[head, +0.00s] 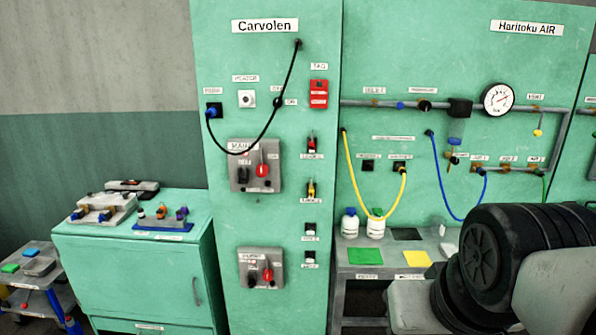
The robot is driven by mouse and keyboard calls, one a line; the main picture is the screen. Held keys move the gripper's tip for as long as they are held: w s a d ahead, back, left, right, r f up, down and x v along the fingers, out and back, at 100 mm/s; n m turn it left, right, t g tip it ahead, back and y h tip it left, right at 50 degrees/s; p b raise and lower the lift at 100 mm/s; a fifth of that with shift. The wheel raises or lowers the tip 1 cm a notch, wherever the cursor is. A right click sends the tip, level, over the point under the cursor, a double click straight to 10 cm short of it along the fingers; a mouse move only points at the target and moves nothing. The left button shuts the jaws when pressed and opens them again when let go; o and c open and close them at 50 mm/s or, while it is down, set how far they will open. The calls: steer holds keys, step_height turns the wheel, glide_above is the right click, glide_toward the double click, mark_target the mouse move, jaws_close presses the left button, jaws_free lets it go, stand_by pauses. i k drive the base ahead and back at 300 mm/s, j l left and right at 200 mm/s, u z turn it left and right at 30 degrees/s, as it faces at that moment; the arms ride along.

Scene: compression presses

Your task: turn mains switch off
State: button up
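The mains switch (262,170) is a red rotary knob on the right half of a grey box (240,184) on the tall green Carvolen cabinet, left of centre in the head view. The red handle looks roughly upright. A dark part sits to its left on the same box. The lettering on the box is partly covered by a hanging black cable (285,85), and the position marks are too small to read. My gripper is not in view.
A second grey box (261,268) with a red knob sits lower on the cabinet. A red tag holder (318,94) hangs upper right. A low green cabinet (135,265) with parts on top stands left. Yellow (360,185) and blue (445,180) hoses hang on the right panel.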

mark_target(262, 169)
steer(key=i+j+u, duration=0.3)
steer(key=i, duration=0.2)
steer(key=u, duration=1.35)
